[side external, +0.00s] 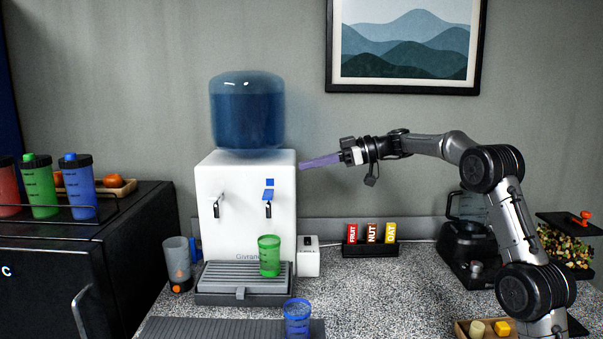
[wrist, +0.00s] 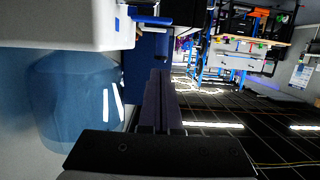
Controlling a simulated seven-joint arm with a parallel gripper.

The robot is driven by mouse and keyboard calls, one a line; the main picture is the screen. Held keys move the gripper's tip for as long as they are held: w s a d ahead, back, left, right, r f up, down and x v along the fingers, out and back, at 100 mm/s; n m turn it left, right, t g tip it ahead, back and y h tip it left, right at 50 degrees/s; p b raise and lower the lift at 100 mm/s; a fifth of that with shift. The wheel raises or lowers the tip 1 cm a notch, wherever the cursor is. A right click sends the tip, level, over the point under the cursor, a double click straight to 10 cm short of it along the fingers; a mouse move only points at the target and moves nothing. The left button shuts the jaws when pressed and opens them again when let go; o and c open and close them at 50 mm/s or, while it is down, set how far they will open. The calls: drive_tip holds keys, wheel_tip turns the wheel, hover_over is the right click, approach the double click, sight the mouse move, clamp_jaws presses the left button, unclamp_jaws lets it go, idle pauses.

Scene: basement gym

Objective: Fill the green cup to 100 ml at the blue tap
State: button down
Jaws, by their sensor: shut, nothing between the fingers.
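The green cup (side external: 269,257) stands upright on the drip tray (side external: 243,298) of the white water dispenser (side external: 228,178), below the blue tap (side external: 268,208). The tap has a blue lever and a blue square above it. I cannot make out a water level in the cup. My gripper (side external: 303,164) is shut and empty, its long purple fingers pointing left beside the dispenser's upper right edge, higher than the tap. In the wrist view my fingers (wrist: 158,80) lie together, with the white dispenser body (wrist: 60,20) at upper left.
The large blue bottle (side external: 247,112) sits on the dispenser. A grey cup (side external: 178,260) stands left of it, and a blue cup (side external: 297,318) stands in front. A small white box (side external: 308,258) stands right of the tray.

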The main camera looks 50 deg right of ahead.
hover_over(270, 196)
drive_tip(key=s+d, duration=0.1)
drive_tip(key=d, duration=0.1)
wheel_tip(270, 196, down, 2)
drive_tip(key=shift+a+f, duration=0.15)
drive_tip(key=shift+f, duration=0.85)
drive_tip(key=shift+a+f, duration=0.1)
drive_tip(key=shift+f, duration=0.9)
drive_tip(key=shift+s+f, duration=0.1)
drive_tip(key=shift+f+n, duration=0.5)
drive_tip(key=shift+f, duration=0.25)
drive_tip(key=shift+s, duration=0.1)
drive_tip(key=s+d+r, duration=0.6)
drive_tip(key=s, duration=0.1)
drive_tip(key=shift+s+r, duration=0.2)
drive_tip(key=shift+s, duration=0.15)
